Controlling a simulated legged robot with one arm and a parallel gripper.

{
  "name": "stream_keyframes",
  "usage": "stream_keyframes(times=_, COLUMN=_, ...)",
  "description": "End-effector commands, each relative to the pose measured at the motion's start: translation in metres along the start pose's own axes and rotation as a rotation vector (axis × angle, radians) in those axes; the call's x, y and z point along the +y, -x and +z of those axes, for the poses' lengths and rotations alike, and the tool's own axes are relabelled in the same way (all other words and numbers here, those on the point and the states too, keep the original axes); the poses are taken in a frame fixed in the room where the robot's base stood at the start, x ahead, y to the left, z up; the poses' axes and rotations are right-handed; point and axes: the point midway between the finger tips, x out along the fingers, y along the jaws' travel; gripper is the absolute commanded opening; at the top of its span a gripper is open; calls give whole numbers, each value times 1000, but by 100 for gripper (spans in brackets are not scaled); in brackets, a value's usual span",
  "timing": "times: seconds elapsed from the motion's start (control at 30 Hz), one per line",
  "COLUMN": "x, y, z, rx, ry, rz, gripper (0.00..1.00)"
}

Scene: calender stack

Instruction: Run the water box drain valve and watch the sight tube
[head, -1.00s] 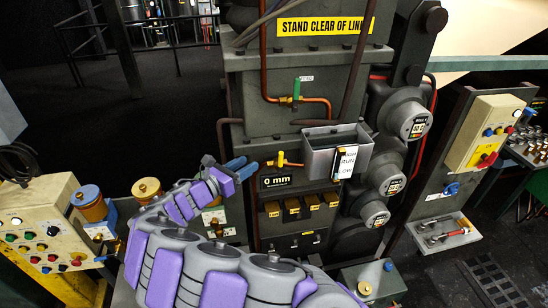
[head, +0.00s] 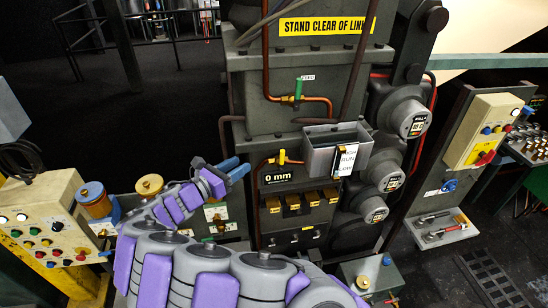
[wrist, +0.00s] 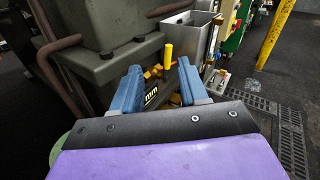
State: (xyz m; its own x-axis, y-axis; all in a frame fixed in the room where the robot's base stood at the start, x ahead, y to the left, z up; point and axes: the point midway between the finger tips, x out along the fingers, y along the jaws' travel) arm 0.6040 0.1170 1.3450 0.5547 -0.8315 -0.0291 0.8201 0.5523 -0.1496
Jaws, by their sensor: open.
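The water box (head: 322,160) is a grey open-topped box on the machine front. A sight tube with a HIGH/RUN/LOW label plate (head: 345,160) is fixed to its front. The yellow valve handle (head: 281,157) stands upright on a copper pipe left of the box. A readout (head: 278,178) below it shows 0 mm. My gripper (head: 236,168) is open and empty, left of the yellow handle and apart from it. In the wrist view the handle (wrist: 168,55) shows beyond the gap between my blue fingers (wrist: 160,88), with the water box (wrist: 187,40) right of it.
A green FEED valve handle (head: 298,86) is higher on the machine. Rollers (head: 412,118) stand right of the box. Yellow-tagged blocks (head: 310,199) sit below. A button panel (head: 45,230) is at left, and a tool tray (head: 440,232) and yellow control box (head: 490,130) at right.

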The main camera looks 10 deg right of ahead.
Motion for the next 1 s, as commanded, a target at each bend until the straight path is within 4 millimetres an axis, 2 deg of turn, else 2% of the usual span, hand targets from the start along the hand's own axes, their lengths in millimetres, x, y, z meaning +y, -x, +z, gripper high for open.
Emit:
stream_keyframes(times=0.27, x=-3, y=-4, z=1, rx=1, ry=-2, rz=-2, gripper=43)
stream_keyframes(times=0.47, x=1, y=6, z=0, rx=-1, ry=0, rz=0, gripper=43)
stream_keyframes(times=0.63, x=1, y=31, z=0, rx=-3, ry=-1, rz=2, gripper=43)
stream_keyframes(times=1.0, x=-2, y=109, z=0, rx=2, ry=-2, rz=0, gripper=43)
